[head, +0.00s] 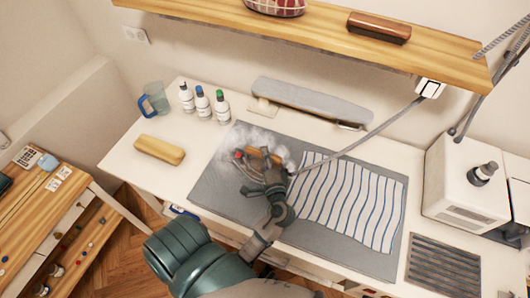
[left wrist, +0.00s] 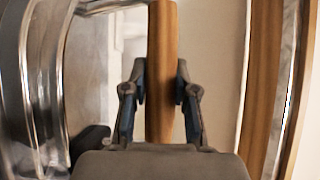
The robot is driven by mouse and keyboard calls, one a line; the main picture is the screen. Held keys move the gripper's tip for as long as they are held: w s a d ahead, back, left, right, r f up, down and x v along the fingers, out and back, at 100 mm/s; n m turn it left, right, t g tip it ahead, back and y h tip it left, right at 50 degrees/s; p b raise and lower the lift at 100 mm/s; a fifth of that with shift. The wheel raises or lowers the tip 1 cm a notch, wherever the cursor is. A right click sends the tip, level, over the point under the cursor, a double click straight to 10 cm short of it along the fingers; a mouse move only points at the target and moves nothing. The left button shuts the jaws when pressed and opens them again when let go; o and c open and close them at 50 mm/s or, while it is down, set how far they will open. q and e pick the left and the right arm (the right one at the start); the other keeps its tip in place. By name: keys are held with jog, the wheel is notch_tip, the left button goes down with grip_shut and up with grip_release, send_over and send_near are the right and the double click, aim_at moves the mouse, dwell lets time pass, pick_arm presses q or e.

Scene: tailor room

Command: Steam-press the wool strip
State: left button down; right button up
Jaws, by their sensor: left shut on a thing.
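A white cloth strip with wavy blue stripes (head: 345,200) lies flat on a grey pressing mat (head: 220,190) on the white table. An iron with a wooden handle (head: 268,156) is at the cloth's left edge, over the mat, with white steam (head: 262,138) around it. My left gripper (head: 259,167) is shut on the handle and hides much of the iron. In the left wrist view, its two fingers (left wrist: 161,85) close on either side of the wooden handle (left wrist: 163,40). I cannot tell whether the iron's sole touches the cloth. My right gripper is not in view.
Behind the mat are a sleeve board (head: 312,103), several bottles (head: 203,104) and a blue-handled jug (head: 155,97). A tan block (head: 160,149) lies left. A cord (head: 375,133) runs to a wall socket (head: 429,88). A white machine (head: 463,185) stands right, under a wooden shelf (head: 320,30).

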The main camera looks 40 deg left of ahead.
pick_arm(q)
jog(key=shift+s+d+f, duration=0.1)
jog(key=shift+s+d, duration=0.1)
jog(key=shift+d, duration=0.45)
jog(key=shift+w+a+f, duration=0.1)
jog(key=shift+w+a, duration=0.1)
jog(key=shift+a, duration=0.5)
jog(key=shift+w+d, duration=0.1)
jog(key=shift+w, duration=0.7)
jog(key=shift+w+a, duration=0.3)
jog(key=shift+w, duration=0.35)
jog(key=shift+a+p, duration=0.2)
jog(key=shift+p, duration=0.1)
jog(key=shift+s+a+r+p, duration=0.1)
jog(key=shift+s+a+p, duration=0.15)
jog(key=shift+a, duration=0.55)
jog(key=shift+s+a+r+p, duration=0.1)
jog(key=shift+s+a+p, duration=0.2)
jog(key=shift+a, duration=0.5)
jog(key=shift+s+a+p, duration=0.2)
jog(key=shift+s+a, duration=0.05)
jog(key=shift+a, duration=0.55)
jog(key=shift+s+a, duration=0.1)
jog(key=shift+a, duration=0.25)
jog(key=shift+a, duration=0.15)
